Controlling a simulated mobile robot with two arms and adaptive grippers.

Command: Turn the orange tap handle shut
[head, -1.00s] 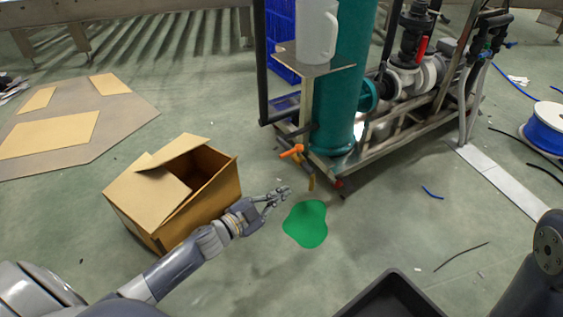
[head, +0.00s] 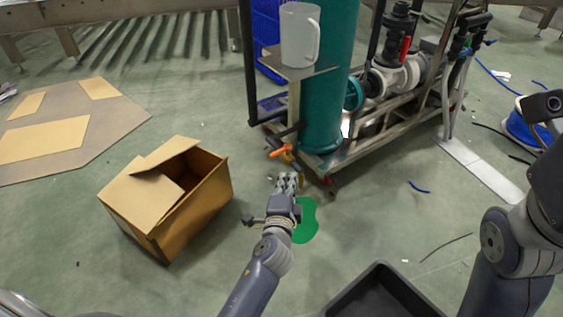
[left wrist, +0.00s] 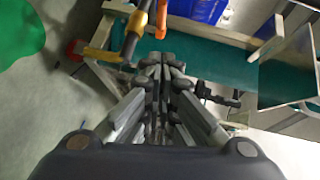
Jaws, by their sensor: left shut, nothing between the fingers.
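The orange tap handle (head: 281,153) sticks out to the left from low on the teal column's stand. In the left wrist view the orange handle (left wrist: 161,18) shows at the top, beside a yellow tap part (left wrist: 132,35). My left gripper (head: 287,180) is just below the handle in the head view and hides part of the tap. In the left wrist view its fingers (left wrist: 161,62) are closed together, empty, with their tips apart from the orange handle. My right arm shows at the right edge, but its gripper is out of view.
A green puddle (head: 306,222) lies on the floor under my left gripper. An open cardboard box (head: 165,200) stands to the left. The teal column (head: 328,100) and its metal skid (head: 385,135) stand behind the tap. A black tray (head: 380,290) is at the bottom.

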